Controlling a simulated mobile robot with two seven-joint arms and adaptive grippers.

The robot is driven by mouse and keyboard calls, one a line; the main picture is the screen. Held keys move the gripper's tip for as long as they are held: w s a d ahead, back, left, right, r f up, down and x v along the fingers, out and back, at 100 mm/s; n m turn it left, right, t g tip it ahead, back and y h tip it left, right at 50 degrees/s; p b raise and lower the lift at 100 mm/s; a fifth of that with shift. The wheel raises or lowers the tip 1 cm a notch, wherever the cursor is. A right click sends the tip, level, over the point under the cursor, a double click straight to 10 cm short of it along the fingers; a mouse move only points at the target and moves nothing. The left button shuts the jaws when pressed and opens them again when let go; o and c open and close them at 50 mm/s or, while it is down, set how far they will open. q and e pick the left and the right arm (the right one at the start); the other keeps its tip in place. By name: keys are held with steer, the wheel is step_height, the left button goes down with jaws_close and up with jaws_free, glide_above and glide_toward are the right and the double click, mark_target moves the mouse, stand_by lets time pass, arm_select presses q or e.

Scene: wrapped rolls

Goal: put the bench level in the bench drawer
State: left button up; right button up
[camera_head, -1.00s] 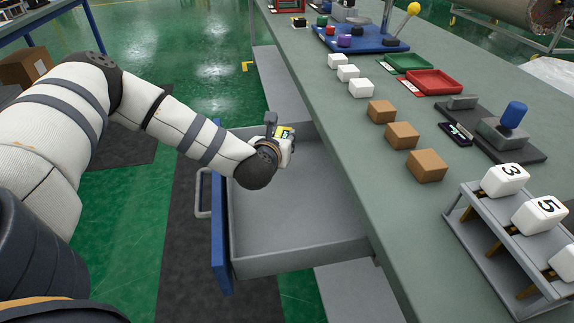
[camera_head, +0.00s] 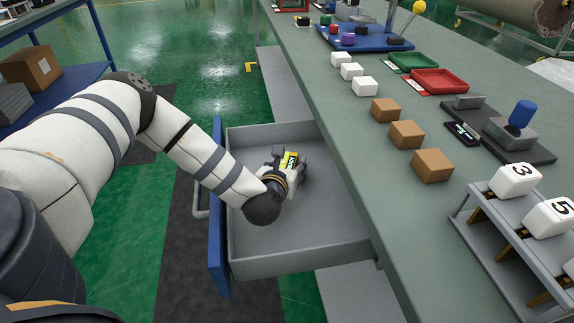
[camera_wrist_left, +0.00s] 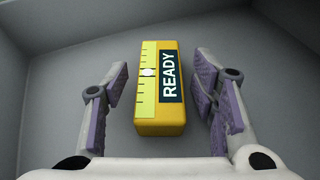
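The bench level is a yellow block with a ruled pale strip, a bubble and a black READY label. It shows in the left wrist view (camera_wrist_left: 152,100) and partly in the head view (camera_head: 289,160). It appears to lie on the floor of the open grey bench drawer (camera_head: 305,228), which has a blue front. My left gripper (camera_wrist_left: 162,78) is inside the drawer, with its fingers apart on either side of the level and a gap on each side. Its hand hides part of the level in the head view. My right gripper is not in view.
The green bench top (camera_head: 345,135) is to the right of the drawer. It carries white cubes (camera_head: 352,72), brown blocks (camera_head: 406,134), a red tray (camera_head: 440,81) and a grey rack (camera_head: 510,235) of numbered blocks. The drawer floor around the level is clear.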

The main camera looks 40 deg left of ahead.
arm_select(q)
steer(key=shift+r, duration=0.2)
steer(key=shift+s+d+r, duration=0.15)
steer(key=shift+r, duration=0.05)
steer(key=p+v, duration=0.1)
steer(key=v, duration=1)
steer(key=shift+s+d, duration=0.15)
steer(key=shift+s, duration=0.1)
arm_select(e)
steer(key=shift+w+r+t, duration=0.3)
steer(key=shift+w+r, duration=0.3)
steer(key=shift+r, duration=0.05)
